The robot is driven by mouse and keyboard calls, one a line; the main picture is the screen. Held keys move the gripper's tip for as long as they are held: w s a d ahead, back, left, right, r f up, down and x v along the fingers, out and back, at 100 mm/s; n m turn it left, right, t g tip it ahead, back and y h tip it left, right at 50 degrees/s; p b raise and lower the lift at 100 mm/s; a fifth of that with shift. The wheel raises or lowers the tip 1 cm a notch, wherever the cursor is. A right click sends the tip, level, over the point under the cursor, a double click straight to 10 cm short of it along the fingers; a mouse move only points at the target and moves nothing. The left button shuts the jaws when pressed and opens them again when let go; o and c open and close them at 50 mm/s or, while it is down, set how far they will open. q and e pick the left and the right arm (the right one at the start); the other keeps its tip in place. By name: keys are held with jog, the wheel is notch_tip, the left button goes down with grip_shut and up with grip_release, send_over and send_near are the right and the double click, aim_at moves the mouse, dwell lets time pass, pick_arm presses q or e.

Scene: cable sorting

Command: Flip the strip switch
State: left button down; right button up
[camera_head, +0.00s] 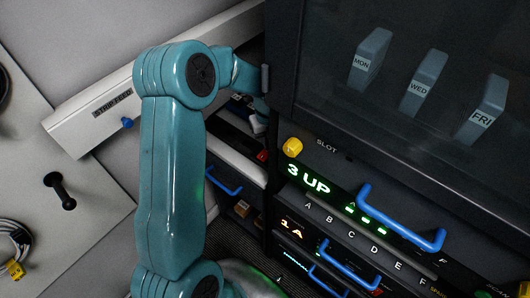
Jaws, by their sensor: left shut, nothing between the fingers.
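A white panel (85,125) labelled STRIP FEED is at the left, with a small blue switch-like knob (127,122) on its lower edge. A small red piece (262,155) shows on a shelf inside the rack, right of my arm; I cannot tell whether it is a switch. My left gripper (264,82) is shut and empty at the dark cabinet's left edge, right of the STRIP FEED panel and above the red piece. My own arm hides part of the panel and the shelf. My right gripper is not in view.
The dark cabinet (300,70) fills the right, with MON, WED and FRI tabs behind its front. Blue handles (400,222) stick out below, near a yellow knob (292,148) and a green 3 UP display (308,182).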

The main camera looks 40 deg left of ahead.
pick_arm(q)
jog(key=shift+f+b, duration=0.7)
jog(key=shift+f, duration=0.3)
dwell(0.8)
jog(key=shift+r, duration=0.15)
jog(key=shift+r+p, duration=0.65)
jog(key=shift+p, duration=0.1)
notch_tip(320, 180, up, 6)
jog(key=p, duration=0.4)
jog(key=shift+f, duration=0.3)
